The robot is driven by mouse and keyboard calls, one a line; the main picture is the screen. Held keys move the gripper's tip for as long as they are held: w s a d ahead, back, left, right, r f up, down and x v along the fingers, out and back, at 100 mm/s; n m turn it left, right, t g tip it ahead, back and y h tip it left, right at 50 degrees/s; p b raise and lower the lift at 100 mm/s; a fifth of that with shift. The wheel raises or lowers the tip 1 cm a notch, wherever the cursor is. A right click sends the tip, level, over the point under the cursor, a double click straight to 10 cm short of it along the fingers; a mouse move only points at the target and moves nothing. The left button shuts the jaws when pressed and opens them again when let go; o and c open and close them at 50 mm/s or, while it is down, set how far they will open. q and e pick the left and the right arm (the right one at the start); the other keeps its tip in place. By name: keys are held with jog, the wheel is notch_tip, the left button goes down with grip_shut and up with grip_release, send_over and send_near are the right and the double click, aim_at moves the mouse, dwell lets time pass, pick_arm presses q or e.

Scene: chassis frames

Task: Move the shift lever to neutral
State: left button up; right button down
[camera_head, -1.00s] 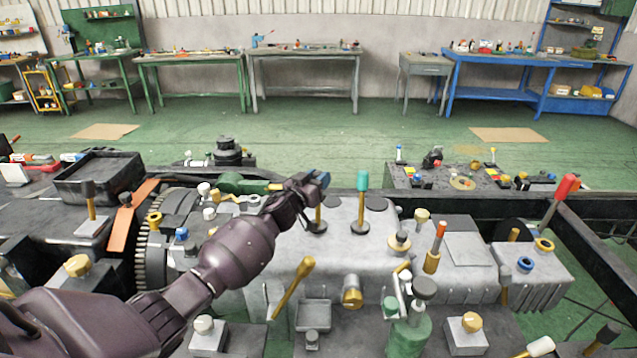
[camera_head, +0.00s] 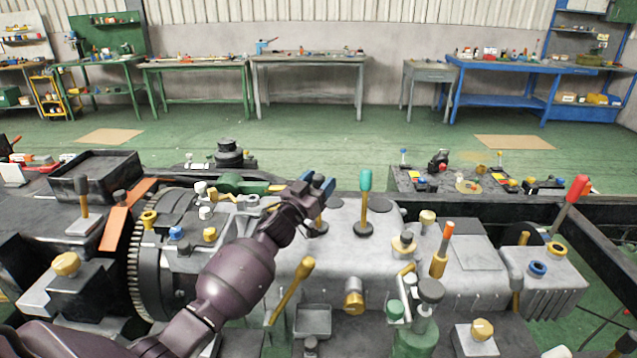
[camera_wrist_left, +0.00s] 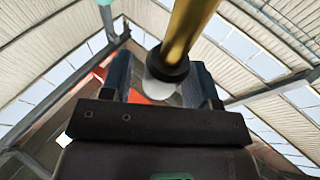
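A brass lever (camera_head: 319,217) with a black round base stands on the grey gearbox housing (camera_head: 345,245); its upper end is hidden behind my left gripper (camera_head: 316,187). A similar lever with a teal knob (camera_head: 365,180) stands upright just to its right. I cannot tell from labels which is the shift lever. In the left wrist view, a brass rod (camera_wrist_left: 190,25) with a black collar reaches between the two blue fingertips (camera_wrist_left: 160,85). The fingers stand apart, with a gap showing on the left side, so the gripper looks open around the lever's end. My right gripper is out of view.
A tilted brass lever (camera_head: 291,290) stands in front of the housing. An orange-tipped lever (camera_head: 443,243) and a red-handled lever (camera_head: 570,203) stand to the right. A toothed ring (camera_head: 140,260) is left of my arm. Workbenches (camera_head: 310,60) line the far wall.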

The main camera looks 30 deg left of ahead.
pick_arm(q)
jog(key=shift+s, duration=0.1)
jog(key=shift+s+a+f, duration=0.1)
jog(key=shift+s+f, duration=0.05)
jog(key=shift+s, duration=0.05)
jog(key=r+v, duration=0.1)
jog(key=v, duration=0.7)
jog(key=s+r+p+v, duration=0.1)
jog(key=r+v, duration=0.1)
jog(key=v, duration=0.5)
jog(key=shift+s, duration=0.4)
jog(key=shift+a+r, duration=0.1)
jog(key=shift+r, duration=0.05)
